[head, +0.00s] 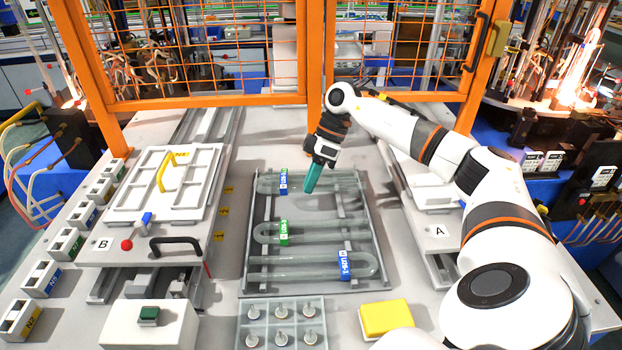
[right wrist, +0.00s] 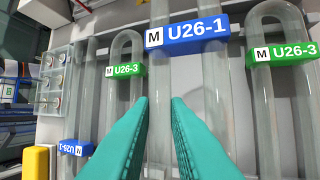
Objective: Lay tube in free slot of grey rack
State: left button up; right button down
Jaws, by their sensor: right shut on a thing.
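The grey rack (head: 372,232) lies flat at the middle of the bench in the head view and holds glass U-tubes side by side. A blue-tagged U26-1 tube (right wrist: 160,75) has one leg between the teal fingers of my right gripper (right wrist: 160,100), which is shut on it. That gripper (head: 309,188) is over the rack's far end. I cannot tell whether the held tube is clear of the rack. Two green-tagged U26-3 tubes (right wrist: 125,88) (right wrist: 266,95) lie on either side. Another blue-tagged tube (head: 285,267) lies nearest the front. My left gripper is out of view.
A white panel with a yellow handle (head: 166,172) is at left. Orange guard posts and mesh (head: 190,101) close off the back.

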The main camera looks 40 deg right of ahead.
jog(key=shift+f+b, duration=1.65)
jog(key=shift+f, duration=1.1)
jog(key=shift+f+p, duration=0.2)
jog(key=shift+p, duration=0.15)
jog(key=c, duration=1.3)
grip_release()
jog(key=shift+d+r, duration=0.3)
jog(key=shift+r, duration=0.1)
jog(key=b+v, duration=0.1)
jog(key=v, duration=1)
jog(key=shift+a+r+b, duration=0.1)
jog(key=shift+r+b, duration=0.05)
jog(key=shift+b, duration=0.15)
